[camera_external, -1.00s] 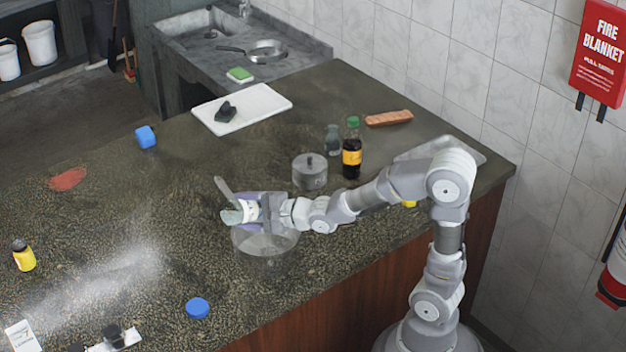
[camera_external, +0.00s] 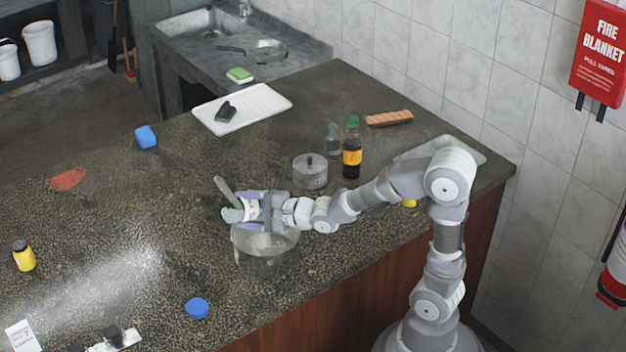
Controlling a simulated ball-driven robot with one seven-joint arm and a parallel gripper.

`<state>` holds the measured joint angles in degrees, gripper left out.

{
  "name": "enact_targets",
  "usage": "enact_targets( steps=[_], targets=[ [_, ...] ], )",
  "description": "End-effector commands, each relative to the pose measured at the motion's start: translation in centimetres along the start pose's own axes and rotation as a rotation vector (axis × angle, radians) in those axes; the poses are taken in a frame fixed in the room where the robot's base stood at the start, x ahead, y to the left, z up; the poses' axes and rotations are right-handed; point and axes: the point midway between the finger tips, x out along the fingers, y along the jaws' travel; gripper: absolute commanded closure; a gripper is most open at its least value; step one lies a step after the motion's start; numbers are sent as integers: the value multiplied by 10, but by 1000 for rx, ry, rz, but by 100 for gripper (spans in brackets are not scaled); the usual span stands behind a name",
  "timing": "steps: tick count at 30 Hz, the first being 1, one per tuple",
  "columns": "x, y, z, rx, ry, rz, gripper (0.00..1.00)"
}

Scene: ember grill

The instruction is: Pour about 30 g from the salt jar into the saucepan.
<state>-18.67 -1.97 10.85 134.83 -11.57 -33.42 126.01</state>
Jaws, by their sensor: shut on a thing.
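The saucepan (camera_external: 268,245) is a round grey metal pan on the counter, in the middle of the external view. My gripper (camera_external: 252,208) is above its far rim and is shut on the salt jar (camera_external: 250,210). The jar has a pale label and lies tilted on its side. Its pale greenish-white end (camera_external: 232,215) points left, over or just beyond the pan's left rim; I cannot tell which. The fingers hide part of the jar. No falling salt can be made out, and the pan's contents are not clear.
A lidded grey pot (camera_external: 310,171), a dark sauce bottle (camera_external: 352,150) and a clear glass jar (camera_external: 333,140) stand behind my arm. A blue round lid (camera_external: 197,308) lies in front. A white tray (camera_external: 265,97) is farther back. The counter left of the pan is mostly clear.

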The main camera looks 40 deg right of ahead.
Motion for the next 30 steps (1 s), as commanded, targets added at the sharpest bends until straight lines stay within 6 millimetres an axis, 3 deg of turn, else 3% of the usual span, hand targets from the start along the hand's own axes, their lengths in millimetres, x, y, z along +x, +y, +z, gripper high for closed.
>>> enact_targets(
  steps=[30],
  targets=[
    [-2, -4, -1, 51, -23, -26, 76]
  ],
)
